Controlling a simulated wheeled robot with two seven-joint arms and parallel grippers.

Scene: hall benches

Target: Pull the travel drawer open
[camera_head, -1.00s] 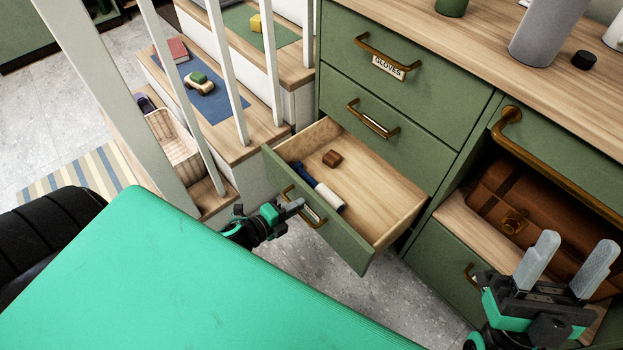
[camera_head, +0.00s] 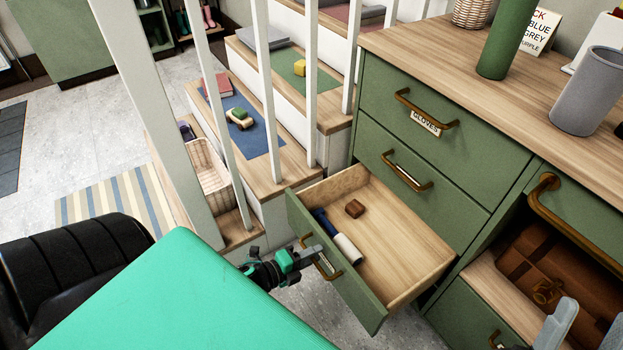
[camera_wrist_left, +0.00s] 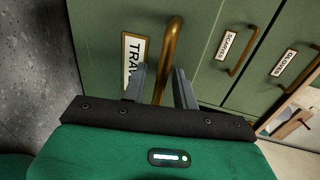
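The green travel drawer (camera_head: 335,270) stands well open from the lower left of the cabinet. Its wood inside shows a small brown block (camera_head: 354,208) and a blue-and-white roll (camera_head: 338,237). The drawer's brass handle (camera_head: 333,275) is at my left gripper (camera_head: 312,254). In the left wrist view the handle (camera_wrist_left: 171,45) passes between the fingers of the left gripper (camera_wrist_left: 160,82), beside a partly hidden label (camera_wrist_left: 132,58) reading "TRA". The fingers look closed around the handle; exact contact is hard to see. My right gripper (camera_head: 588,330) is open and empty at the lower right, partly cut off.
Closed drawers sit above, one labelled gloves (camera_head: 424,122). An open compartment with a brown bag (camera_head: 545,275) is to the right. White railings (camera_head: 220,110) and steps with toys stand left of the drawer. Bare floor shows below it.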

